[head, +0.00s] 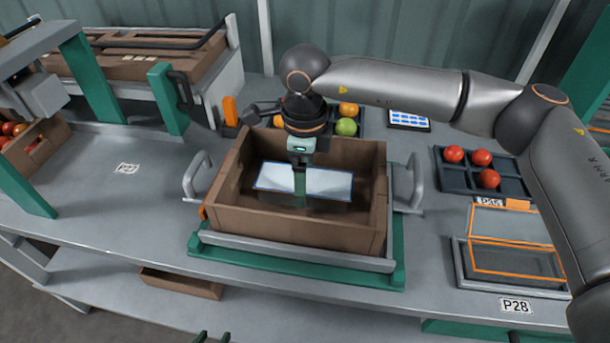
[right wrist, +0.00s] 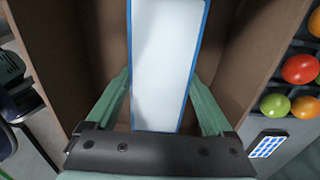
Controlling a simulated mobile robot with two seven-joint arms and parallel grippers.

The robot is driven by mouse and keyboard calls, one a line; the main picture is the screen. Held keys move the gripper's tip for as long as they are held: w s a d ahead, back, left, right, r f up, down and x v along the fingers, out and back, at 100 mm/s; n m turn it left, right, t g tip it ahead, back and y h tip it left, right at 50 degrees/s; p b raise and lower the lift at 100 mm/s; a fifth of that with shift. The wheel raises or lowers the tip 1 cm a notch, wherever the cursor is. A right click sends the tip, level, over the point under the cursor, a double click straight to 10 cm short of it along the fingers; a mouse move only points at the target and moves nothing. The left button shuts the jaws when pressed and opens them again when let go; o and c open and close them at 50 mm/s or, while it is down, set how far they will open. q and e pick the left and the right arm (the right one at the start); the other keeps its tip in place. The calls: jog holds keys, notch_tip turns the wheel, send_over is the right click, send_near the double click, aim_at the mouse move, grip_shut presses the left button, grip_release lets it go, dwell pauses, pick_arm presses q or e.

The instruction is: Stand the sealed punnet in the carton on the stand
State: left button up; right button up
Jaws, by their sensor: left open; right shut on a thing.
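The sealed punnet (head: 325,184) has a flat white lid with a blue rim. It is inside the brown carton (head: 290,228), lying level, its sides mostly hidden. The carton sits on the stand (head: 345,272), which has a green base and grey side handles. My right gripper (head: 301,188) reaches down into the carton and is shut on the punnet. In the right wrist view the green fingers (right wrist: 160,112) grip both long sides of the punnet (right wrist: 165,60). I cannot tell whether its underside touches the carton floor. My left gripper (head: 213,337) shows only its green fingertips at the bottom edge, open and empty.
A dark tray (head: 447,187) with red tomatoes and an orange-edged, clear open container (head: 500,224) are at the right. A tablet (head: 408,121) and a tray with orange and green tomatoes lie behind the carton. The bench (head: 95,200) is clear at left.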

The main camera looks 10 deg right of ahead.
jog(key=shift+f, duration=0.1)
jog(key=o, duration=1.1)
jog(key=shift+c, duration=0.2)
notch_tip(320, 180, up, 12)
